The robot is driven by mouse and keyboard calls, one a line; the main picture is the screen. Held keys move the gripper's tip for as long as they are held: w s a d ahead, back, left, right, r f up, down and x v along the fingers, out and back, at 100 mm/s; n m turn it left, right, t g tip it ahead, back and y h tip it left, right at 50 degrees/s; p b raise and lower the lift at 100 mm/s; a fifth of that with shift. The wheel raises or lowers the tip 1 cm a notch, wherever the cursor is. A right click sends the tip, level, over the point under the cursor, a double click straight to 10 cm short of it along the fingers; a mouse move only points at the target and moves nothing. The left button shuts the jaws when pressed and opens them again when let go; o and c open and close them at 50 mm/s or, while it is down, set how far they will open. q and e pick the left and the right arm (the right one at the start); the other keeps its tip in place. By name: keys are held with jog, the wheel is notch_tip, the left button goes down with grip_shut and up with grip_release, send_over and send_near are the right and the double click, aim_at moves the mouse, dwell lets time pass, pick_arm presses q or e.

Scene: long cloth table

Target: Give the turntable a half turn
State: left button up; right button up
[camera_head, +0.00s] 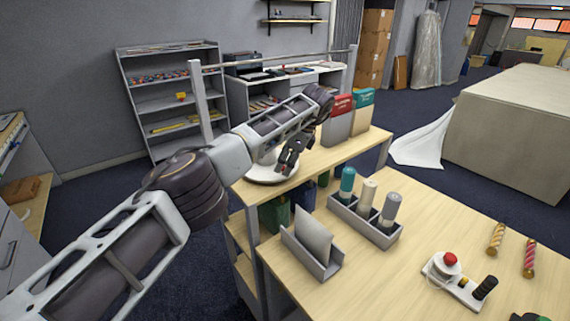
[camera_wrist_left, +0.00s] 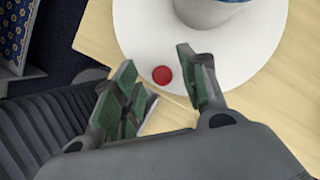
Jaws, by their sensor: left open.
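The turntable is a round white disc (camera_head: 262,175) on the light wood table, partly hidden behind my left arm in the head view. In the left wrist view the turntable (camera_wrist_left: 145,45) fills the upper middle, with a red round marker (camera_wrist_left: 162,75) near its rim. A pale grey-white container (camera_wrist_left: 208,10) stands on it, cut off by the top edge. My left gripper (camera_head: 288,163) is at the turntable's near right side. In the left wrist view its green-padded fingers (camera_wrist_left: 168,95) are apart and empty, close to the rim by the red marker. My right gripper is not in view.
Behind the turntable stand boxes with red (camera_head: 338,112) and green (camera_head: 362,98) tops. The nearer table holds a grey tray of bottles (camera_head: 375,233), a paper holder (camera_head: 308,258), a small device with a red ball (camera_head: 452,278) and striped sticks (camera_head: 495,238).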

pick_arm(q)
notch_tip(320, 180, up, 10)
dwell(0.8)
jog(key=shift+a+f, duration=0.1)
jog(key=shift+f, duration=0.1)
